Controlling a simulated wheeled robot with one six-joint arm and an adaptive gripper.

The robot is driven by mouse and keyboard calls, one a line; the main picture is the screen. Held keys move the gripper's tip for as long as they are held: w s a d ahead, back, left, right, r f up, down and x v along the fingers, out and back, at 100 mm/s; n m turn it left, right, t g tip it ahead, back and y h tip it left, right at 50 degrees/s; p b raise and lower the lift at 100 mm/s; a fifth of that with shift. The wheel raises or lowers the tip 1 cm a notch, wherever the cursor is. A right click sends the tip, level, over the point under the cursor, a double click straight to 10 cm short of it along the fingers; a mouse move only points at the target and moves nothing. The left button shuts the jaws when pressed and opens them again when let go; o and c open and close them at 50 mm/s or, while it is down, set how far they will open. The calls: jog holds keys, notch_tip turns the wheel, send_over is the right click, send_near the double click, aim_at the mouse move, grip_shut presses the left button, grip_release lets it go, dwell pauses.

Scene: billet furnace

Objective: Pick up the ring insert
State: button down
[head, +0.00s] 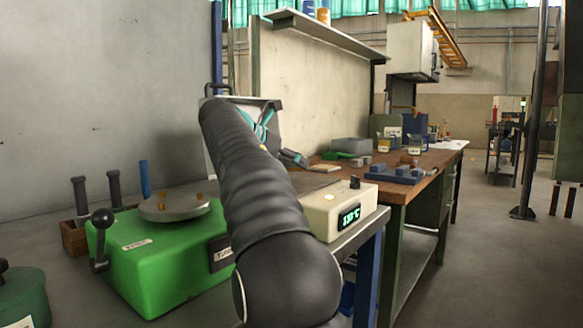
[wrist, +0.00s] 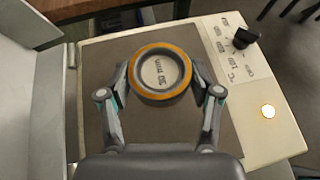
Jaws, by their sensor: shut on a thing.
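The ring insert (wrist: 161,91) is a round grey piece with an orange rim and "30 mm" lettering, upside down in the wrist view. My gripper (wrist: 162,76) is shut on it, one finger at each side. Below it is the dark plate (wrist: 97,113) of a beige heater; I cannot tell whether the ring touches the plate. In the head view the heater (head: 338,211) shows a lit green temperature display. There my arm hides the ring and most of the plate; only part of my gripper (head: 263,126) shows past the arm.
The heater has a black knob (wrist: 241,39) and a glowing button (wrist: 267,111). A pale raised panel (wrist: 30,95) stands close at its left. A green machine (head: 150,262) with a round metal top is left of my arm. A wooden workbench (head: 395,192) with blue fixtures lies behind; open floor is right.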

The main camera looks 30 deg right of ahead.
jog(key=s+d+r+p, duration=0.2)
jog(key=s+d+r, duration=0.3)
jog(key=d+r, duration=0.3)
jog(key=shift+s+d, duration=0.25)
jog(key=shift+d, duration=0.9)
jog(key=shift+d, duration=0.1)
